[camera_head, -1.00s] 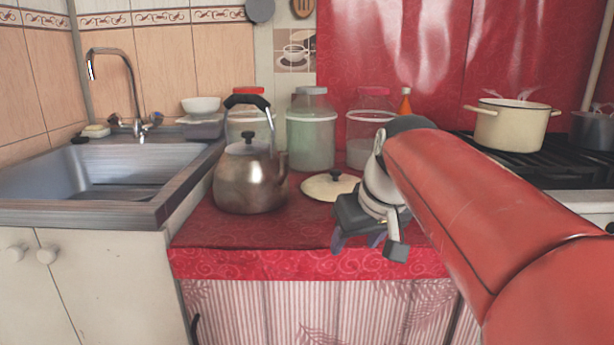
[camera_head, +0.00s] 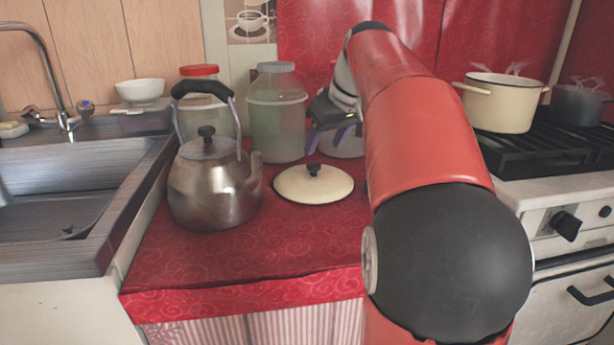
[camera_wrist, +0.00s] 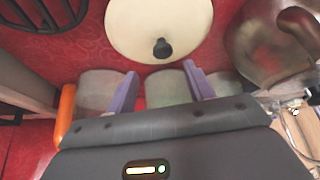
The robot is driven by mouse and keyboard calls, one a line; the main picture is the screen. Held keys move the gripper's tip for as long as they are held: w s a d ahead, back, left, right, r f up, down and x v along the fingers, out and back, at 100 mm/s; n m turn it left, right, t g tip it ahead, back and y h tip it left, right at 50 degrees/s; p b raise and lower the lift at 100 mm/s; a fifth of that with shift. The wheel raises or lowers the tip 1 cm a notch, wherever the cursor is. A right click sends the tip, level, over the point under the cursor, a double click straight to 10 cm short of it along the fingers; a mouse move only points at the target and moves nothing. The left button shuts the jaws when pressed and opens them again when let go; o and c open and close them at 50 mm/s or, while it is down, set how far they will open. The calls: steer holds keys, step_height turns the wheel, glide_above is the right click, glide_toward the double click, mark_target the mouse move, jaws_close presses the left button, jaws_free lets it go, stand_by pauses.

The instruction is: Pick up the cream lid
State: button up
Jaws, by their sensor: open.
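The cream lid (camera_head: 290,187) lies flat on the red oilcloth counter (camera_head: 265,250), with its black knob up. In the wrist view the lid (camera_wrist: 190,22) is at the top, its knob pointing down toward the space ahead of my fingers. My gripper (camera_head: 330,137) is up behind and to the right of the lid in the head view, apart from it. In the wrist view the gripper's purple fingers (camera_wrist: 163,92) are spread with nothing between them.
A metal kettle (camera_head: 213,182) stands close to the lid's left. Jars, including a green one (camera_head: 277,115), stand behind. A sink (camera_head: 70,190) is at left; a cream pot (camera_head: 502,103) steams on the stove at right. The counter's front is clear.

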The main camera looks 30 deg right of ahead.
mark_target(314, 164)
steer(key=x, duration=0.6)
steer(key=shift+s+a+f+b, duration=0.15)
steer(key=shift+a+b, duration=0.1)
steer(key=shift+b, duration=0.05)
steer(key=shift+c, duration=0.4)
jaws_close()
